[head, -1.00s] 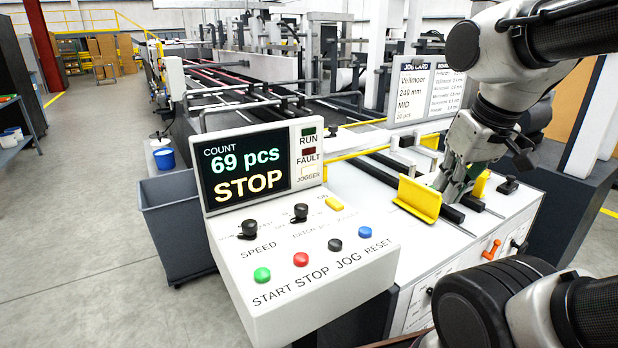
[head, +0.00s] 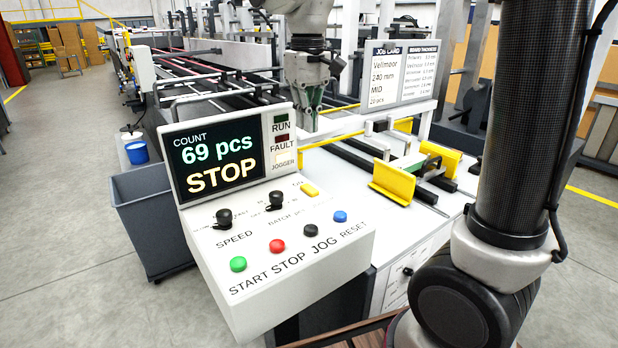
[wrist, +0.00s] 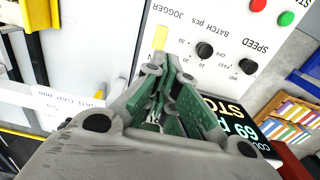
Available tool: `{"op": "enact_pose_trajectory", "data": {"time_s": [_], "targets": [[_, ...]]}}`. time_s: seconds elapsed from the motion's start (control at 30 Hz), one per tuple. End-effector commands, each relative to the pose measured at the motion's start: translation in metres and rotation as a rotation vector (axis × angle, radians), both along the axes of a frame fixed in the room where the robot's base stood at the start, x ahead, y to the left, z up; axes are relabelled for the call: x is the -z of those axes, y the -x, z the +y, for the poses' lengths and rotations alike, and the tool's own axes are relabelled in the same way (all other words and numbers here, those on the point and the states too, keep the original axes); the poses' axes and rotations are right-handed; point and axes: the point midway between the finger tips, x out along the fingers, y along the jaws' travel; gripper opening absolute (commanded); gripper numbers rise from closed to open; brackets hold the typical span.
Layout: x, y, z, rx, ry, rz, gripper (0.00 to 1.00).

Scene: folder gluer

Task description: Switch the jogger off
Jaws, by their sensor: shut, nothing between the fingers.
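The control panel (head: 330,235) has a yellow jogger switch (head: 310,190) at its upper right edge. In the wrist view the yellow switch (wrist: 160,37) sits beside the printed word JOGGER, just beyond my fingertips. The JOGGER lamp (head: 284,160) on the display looks lit pale yellow. My gripper (head: 309,125) points down behind the display's right edge, apart from the switch. In the wrist view my gripper (wrist: 170,72) is shut and empty, its green-padded fingers together. Whether the switch is tilted on or off is too small to tell.
The display (head: 220,160) reads 69 pcs and STOP. Speed (head: 224,217) and batch (head: 276,200) knobs stand left of the switch, with green, red, black and blue buttons in front. Yellow guides (head: 392,180) and the job card (head: 398,75) are to the right. A grey bin (head: 155,220) stands left.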

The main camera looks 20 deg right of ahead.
Motion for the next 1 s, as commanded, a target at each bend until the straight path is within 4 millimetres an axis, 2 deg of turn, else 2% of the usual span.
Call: {"op": "enact_pose_trajectory", "data": {"time_s": [0.33, 0.47, 0.57, 1.0], "targets": [[0.002, 0.004, -0.002, 0.007, 0.006, 0.014, 0.00], [0.009, 0.004, -0.002, 0.007, 0.006, 0.014, 0.00], [0.023, 0.004, -0.002, 0.007, 0.006, 0.016, 0.00], [0.113, 0.005, -0.002, 0.007, 0.007, 0.018, 0.00]]}}
